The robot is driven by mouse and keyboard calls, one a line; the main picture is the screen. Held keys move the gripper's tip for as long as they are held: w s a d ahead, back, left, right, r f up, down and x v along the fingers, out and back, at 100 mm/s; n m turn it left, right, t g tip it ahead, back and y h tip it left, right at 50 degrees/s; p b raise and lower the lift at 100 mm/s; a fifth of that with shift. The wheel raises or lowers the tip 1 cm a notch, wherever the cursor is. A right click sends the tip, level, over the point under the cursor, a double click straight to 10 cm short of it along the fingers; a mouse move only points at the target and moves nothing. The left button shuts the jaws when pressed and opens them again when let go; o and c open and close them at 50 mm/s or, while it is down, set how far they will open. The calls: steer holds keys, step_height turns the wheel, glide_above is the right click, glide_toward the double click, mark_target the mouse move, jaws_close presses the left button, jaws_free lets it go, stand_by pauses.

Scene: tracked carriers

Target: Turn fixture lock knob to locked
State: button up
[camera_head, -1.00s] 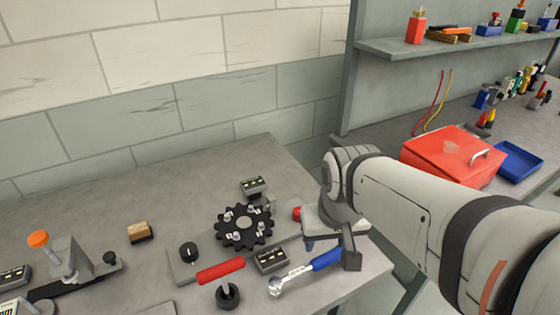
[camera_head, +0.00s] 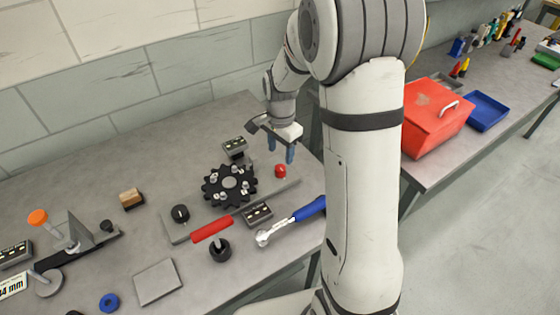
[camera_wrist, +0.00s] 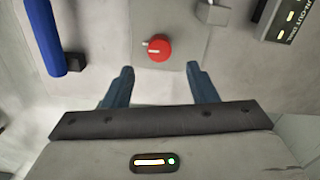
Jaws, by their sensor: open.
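A red knob (camera_head: 280,171) sits at the right end of a grey fixture plate (camera_head: 205,226). In the wrist view the red knob (camera_wrist: 160,48) has a pale pointer mark on its left side. A black knob (camera_head: 180,213) stands at the plate's left end; I cannot tell from labels which knob is the lock. My gripper (camera_head: 281,153) is open and empty, pointing down above the red knob. In the wrist view the fingertips (camera_wrist: 160,71) are spread to either side, and the knob shows between and just beyond them. The fingers look apart from it.
A black toothed wheel (camera_head: 230,183) is mounted mid-plate, with a small display box (camera_head: 234,148) behind and another (camera_head: 257,214) in front. A red toolbox (camera_head: 430,118) stands on the right bench.

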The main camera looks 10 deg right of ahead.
mark_target(281, 167)
step_height(281, 167, down, 7)
steer(key=shift+r+p, duration=0.15)
steer(key=shift+p, duration=0.2)
steer(key=shift+c, duration=0.5)
steer(key=c, duration=0.9)
steer(key=shift+o, duration=0.2)
